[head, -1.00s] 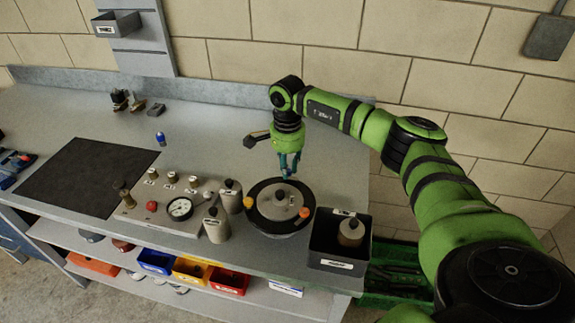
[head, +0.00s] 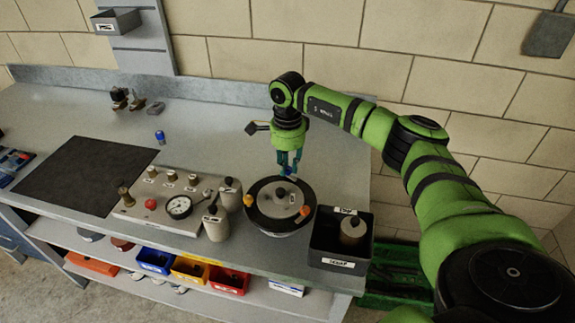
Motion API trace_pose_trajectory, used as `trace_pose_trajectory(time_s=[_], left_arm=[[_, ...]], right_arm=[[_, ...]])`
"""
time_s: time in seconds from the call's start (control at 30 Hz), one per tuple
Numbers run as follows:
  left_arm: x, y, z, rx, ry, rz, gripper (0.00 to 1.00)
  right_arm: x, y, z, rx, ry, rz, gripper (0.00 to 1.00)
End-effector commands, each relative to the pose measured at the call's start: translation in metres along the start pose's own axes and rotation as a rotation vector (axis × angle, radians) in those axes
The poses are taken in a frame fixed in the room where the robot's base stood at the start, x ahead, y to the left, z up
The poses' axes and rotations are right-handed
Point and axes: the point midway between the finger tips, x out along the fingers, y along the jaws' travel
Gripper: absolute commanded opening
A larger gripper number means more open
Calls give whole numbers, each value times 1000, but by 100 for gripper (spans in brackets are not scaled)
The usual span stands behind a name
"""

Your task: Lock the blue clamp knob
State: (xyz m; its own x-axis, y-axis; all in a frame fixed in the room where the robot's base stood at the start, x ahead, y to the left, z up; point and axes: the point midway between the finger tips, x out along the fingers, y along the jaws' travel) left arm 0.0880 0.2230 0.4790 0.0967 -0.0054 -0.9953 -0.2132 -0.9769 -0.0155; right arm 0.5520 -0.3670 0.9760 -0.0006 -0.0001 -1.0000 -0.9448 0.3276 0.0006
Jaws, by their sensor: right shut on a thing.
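The blue clamp knob (head: 288,171) is at the back rim of a round black-rimmed vessel (head: 262,221) with a grey lid (head: 274,204). My right gripper (head: 289,168) reaches down from above and is shut on the blue knob. Its fingers partly hide the knob. Two orange knobs sit on the same rim, one at the left (head: 249,200) and one at the front right (head: 305,210). My left gripper is out of view.
A panel with a gauge (head: 179,207) and grey cylinders (head: 215,224) stand left of the vessel. A black bin (head: 331,256) holding a canister (head: 352,231) is at the right. A small blue object (head: 160,137) and a dark mat (head: 82,175) lie farther left.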

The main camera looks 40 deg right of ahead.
Motion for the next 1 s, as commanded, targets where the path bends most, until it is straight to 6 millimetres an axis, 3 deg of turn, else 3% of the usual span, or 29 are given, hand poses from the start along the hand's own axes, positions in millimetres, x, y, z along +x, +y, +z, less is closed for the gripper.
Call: trace_pose_trajectory(time_s=[1.0], left_arm=[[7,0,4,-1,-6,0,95]], right_arm=[[0,1,-1,931,3,-2,0]])
